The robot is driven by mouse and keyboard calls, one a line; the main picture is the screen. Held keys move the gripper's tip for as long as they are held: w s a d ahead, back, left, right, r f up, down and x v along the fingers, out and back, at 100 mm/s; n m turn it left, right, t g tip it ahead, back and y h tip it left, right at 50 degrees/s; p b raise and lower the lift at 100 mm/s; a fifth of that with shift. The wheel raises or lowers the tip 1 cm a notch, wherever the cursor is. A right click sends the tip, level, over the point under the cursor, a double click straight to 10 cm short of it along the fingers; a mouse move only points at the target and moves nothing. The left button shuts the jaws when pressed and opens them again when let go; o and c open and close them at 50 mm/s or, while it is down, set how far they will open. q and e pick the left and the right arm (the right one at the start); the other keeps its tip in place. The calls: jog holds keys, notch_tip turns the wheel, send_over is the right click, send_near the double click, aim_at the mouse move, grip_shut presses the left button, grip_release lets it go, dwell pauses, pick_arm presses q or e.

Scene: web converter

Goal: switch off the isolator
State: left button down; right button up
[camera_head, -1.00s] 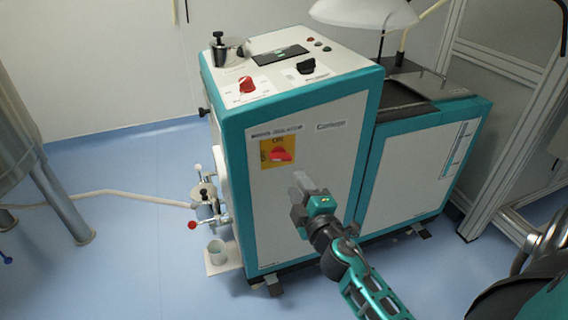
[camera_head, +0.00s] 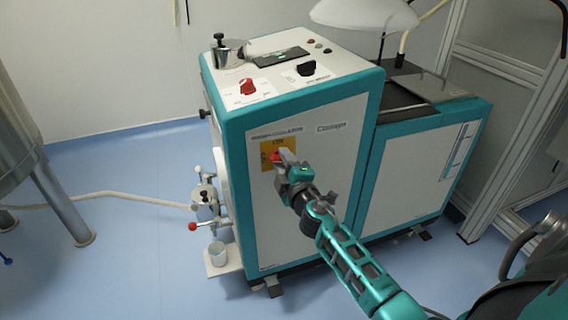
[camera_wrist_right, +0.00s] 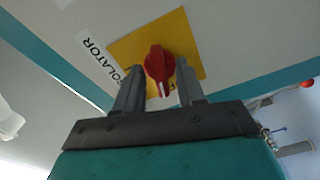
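The isolator is a red rotary handle (camera_wrist_right: 159,66) on a yellow plate (camera_wrist_right: 196,45), with the label ISOLATOR beside it in the right wrist view. In the head view the yellow plate (camera_head: 266,150) is on the machine's side panel, and the red handle (camera_head: 276,156) is partly hidden by my right gripper (camera_head: 285,160). In the wrist view the right gripper (camera_wrist_right: 160,90) is open, with one finger on each side of the handle's near end. I cannot tell whether the fingers touch it. My left gripper is not in view.
The white and teal machine (camera_head: 310,190) has a red knob (camera_head: 247,86) and a black knob (camera_head: 306,68) on top. A valve with a red-tipped lever (camera_head: 192,227) and a cup (camera_head: 217,252) are at its left. A steel vessel (camera_head: 20,140) stands far left.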

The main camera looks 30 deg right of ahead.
grip_shut()
jog(key=shift+n, duration=1.7)
jog(key=shift+o, duration=0.3)
grip_release()
jog(key=shift+s, duration=0.1)
jog(key=v, duration=1.2)
jog(key=shift+s+b, duration=0.4)
jog(key=shift+b, duration=0.05)
